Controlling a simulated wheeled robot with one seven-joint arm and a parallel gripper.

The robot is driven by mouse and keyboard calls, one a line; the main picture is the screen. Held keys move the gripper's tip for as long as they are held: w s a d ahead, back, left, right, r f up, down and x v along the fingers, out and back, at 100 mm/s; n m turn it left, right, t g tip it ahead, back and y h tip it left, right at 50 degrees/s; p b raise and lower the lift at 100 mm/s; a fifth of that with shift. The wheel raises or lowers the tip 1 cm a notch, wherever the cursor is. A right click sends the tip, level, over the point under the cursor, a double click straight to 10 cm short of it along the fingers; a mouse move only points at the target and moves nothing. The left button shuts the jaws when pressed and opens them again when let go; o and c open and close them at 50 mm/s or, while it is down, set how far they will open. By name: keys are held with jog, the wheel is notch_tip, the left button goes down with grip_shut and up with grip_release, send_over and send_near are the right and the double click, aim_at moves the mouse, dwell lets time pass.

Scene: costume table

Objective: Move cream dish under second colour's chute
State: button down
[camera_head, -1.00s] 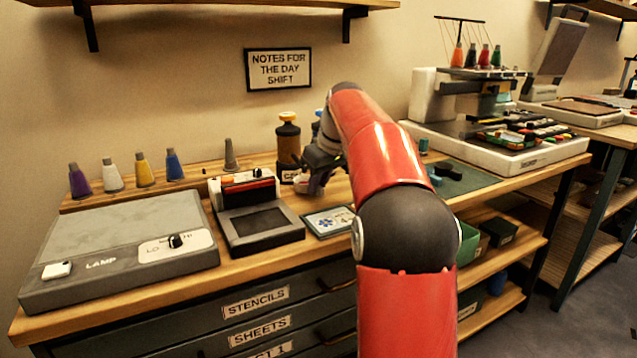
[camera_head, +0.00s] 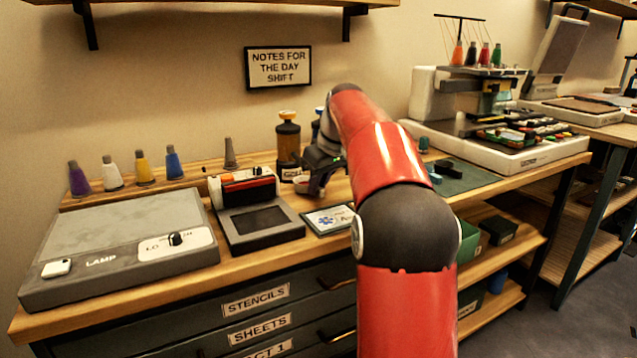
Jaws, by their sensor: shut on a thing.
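My gripper (camera_head: 308,180) is at the back of the table, beside the foot of the amber chute dispenser (camera_head: 288,138). It is shut on a small pale dish (camera_head: 301,182), of which only a reddish-filled edge shows; the fingers hide the rest. A second, blue dispenser (camera_head: 317,122) stands just right of the amber one, mostly hidden behind my arm. I cannot tell whether the dish rests on the table or is slightly raised.
A framed card (camera_head: 330,219) lies in front of my gripper. A grey device with a dark screen (camera_head: 258,225) stands to the left, near the lamp box (camera_head: 125,235). Thread cones (camera_head: 144,169) line the back. A green mat (camera_head: 468,178) and embroidery machine (camera_head: 500,128) are to the right.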

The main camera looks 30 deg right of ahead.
jog(key=shift+f, duration=0.35)
dwell(0.3)
jog(key=c, duration=1.3)
grip_release()
jog(key=shift+r, duration=0.1)
jog(key=shift+r, duration=2.2)
jog(key=shift+s, duration=0.1)
jog(key=s+r, duration=0.1)
jog(key=s, duration=0.2)
jog(key=s+r, duration=0.1)
jog(key=s, duration=0.1)
jog(key=shift+d+r, duration=0.15)
jog(key=shift+r, duration=0.15)
jog(key=shift+s+r, duration=0.15)
jog(key=shift+s, duration=0.25)
